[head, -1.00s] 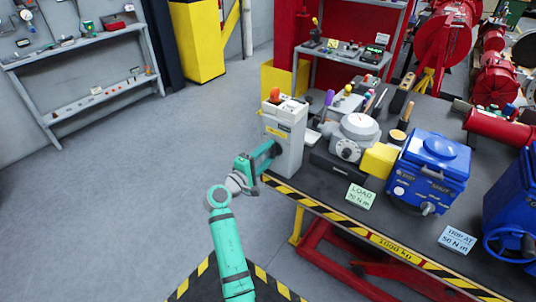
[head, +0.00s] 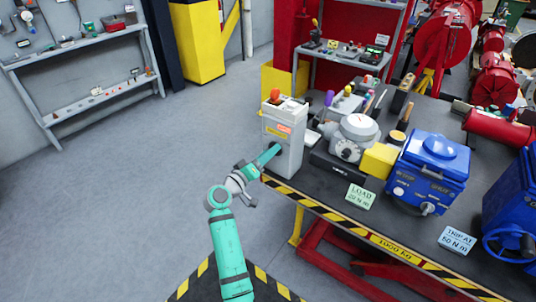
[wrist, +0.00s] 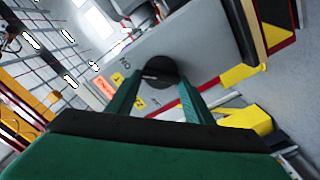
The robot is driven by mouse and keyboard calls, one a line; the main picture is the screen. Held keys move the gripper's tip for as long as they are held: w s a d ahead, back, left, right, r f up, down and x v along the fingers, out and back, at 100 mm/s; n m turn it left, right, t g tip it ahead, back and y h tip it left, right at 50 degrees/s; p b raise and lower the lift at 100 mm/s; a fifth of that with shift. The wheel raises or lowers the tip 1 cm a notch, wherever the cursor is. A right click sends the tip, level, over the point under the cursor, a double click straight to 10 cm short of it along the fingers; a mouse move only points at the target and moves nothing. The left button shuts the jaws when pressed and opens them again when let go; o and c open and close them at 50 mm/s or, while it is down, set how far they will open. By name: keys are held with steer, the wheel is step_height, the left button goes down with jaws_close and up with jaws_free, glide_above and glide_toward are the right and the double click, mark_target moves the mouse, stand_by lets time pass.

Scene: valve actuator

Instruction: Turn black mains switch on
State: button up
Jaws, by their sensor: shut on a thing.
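The black mains switch (wrist: 160,72) is a round dark knob on the face of a light grey box, seen in the wrist view. A pale pointer mark shows on it. The box (head: 290,155) stands at the table's left corner in the head view, with an orange knob on top and a glowing orange-red label on its front. My gripper (head: 272,152) is at that front face, its green fingers (wrist: 158,95) shut on the switch from both sides. In the head view the switch is hidden by my gripper.
The dark table (head: 325,188) has a striped edge. The floor (head: 120,190) to the left is clear.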

steer(key=shift+a+f+m, duration=0.1)
steer(key=shift+f+m, duration=0.05)
steer(key=shift+m, duration=0.15)
stand_by(0.4)
steer(key=o, duration=0.9)
steer(key=shift+o, duration=0.8)
steer(key=shift+w, duration=0.1)
steer(key=v, duration=1)
steer(key=shift+s+a, duration=0.15)
steer(key=shift+s, duration=0.2)
